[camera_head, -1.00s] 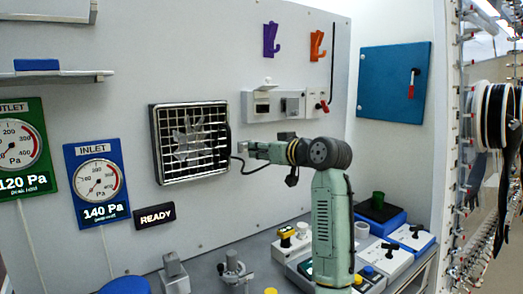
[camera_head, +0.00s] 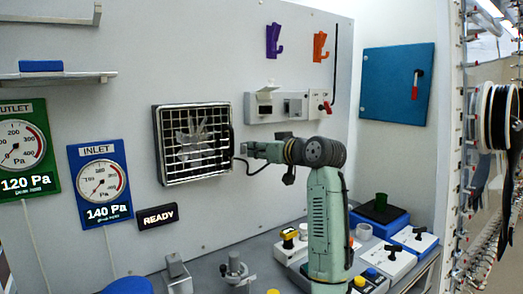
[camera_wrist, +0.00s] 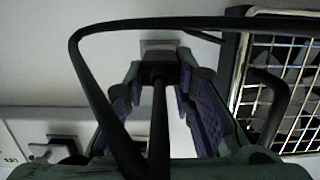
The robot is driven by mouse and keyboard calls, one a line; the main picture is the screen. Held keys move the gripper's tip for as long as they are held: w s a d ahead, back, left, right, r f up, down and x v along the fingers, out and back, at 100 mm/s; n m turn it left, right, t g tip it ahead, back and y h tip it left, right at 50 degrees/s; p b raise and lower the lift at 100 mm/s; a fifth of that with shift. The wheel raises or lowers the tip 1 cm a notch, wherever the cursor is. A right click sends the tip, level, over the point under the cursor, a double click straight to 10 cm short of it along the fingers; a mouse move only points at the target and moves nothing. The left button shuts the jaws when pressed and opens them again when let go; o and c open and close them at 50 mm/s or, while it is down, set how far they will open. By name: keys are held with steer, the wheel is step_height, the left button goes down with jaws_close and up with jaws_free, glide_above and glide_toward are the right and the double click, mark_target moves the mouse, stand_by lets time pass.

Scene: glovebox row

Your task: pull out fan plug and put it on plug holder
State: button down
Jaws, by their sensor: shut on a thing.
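The fan plug (camera_wrist: 158,72) is a dark block held between the fingers of my gripper (camera_wrist: 160,88) in the wrist view. Its black cable (camera_wrist: 92,82) loops in front of the fingers. A small light grey square piece (camera_wrist: 158,46) shows just beyond the plug; I cannot tell whether it is the plug holder or whether they touch. In the head view my gripper (camera_head: 241,149) is close to the wall, right of the fan (camera_head: 190,145) and below the socket strip (camera_head: 307,108). The plug itself is hard to make out there.
The socket strip shows at the lower left of the wrist view (camera_wrist: 28,132), with the fan grille (camera_wrist: 285,85) at the right. Purple (camera_head: 273,42) and orange (camera_head: 320,46) hooks hang above. Boxes with knobs (camera_head: 388,262) and other devices stand on the bench below.

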steer(key=shift+w+a, duration=0.15)
steer(key=shift+w, duration=0.1)
steer(key=c, duration=1.3)
jaws_free()
steer(key=v, duration=1.2)
